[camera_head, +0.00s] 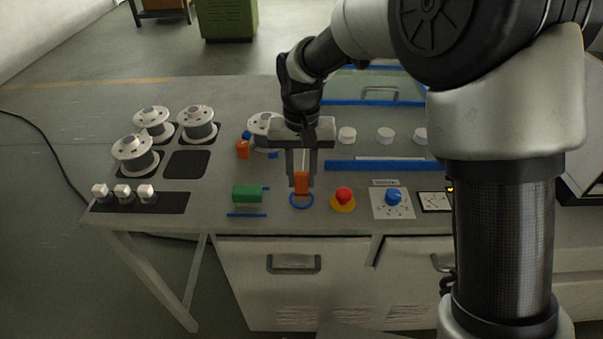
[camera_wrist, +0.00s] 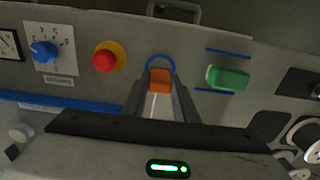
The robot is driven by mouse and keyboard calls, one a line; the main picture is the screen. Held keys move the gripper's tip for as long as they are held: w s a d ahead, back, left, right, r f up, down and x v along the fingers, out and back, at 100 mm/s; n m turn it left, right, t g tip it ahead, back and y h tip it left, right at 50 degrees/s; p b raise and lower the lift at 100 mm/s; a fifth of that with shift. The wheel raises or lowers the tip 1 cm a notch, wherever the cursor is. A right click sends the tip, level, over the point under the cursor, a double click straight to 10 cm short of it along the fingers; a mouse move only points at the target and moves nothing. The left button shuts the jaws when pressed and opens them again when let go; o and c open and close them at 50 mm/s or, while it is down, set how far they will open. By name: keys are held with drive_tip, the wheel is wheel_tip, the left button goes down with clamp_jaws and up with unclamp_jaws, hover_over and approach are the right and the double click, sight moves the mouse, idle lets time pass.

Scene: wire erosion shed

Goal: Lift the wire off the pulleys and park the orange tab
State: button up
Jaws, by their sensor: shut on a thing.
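The orange tab (camera_head: 301,188) is between the fingers of my gripper (camera_head: 301,176), which is shut on it. In the head view it overlaps the far part of a blue ring (camera_head: 301,205) marked near the front edge of the table. The wrist view shows the tab (camera_wrist: 159,80) at the fingertips, with the blue ring (camera_wrist: 160,60) just beyond it. I cannot tell whether the tab touches the table. A thin pale strip shows between my fingers; I cannot tell whether it is the wire. White round pieces (camera_head: 347,135), possibly the pulleys, stand behind to the right.
A red button (camera_head: 343,195) and a blue knob (camera_head: 393,197) are right of the ring. A green block (camera_head: 247,193) lies left between blue lines. White spools (camera_head: 134,153) stand at the left. A small orange piece (camera_head: 243,150) is behind the green block. A blue bar (camera_head: 380,165) lies right.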

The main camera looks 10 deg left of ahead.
drive_tip(key=shift+f, duration=0.2)
drive_tip(key=shift+f+b, duration=0.45)
drive_tip(key=shift+f, duration=0.1)
drive_tip(key=o, duration=1.1)
drive_tip(key=shift+o, duration=0.2)
drive_tip(key=shift+r, duration=0.1)
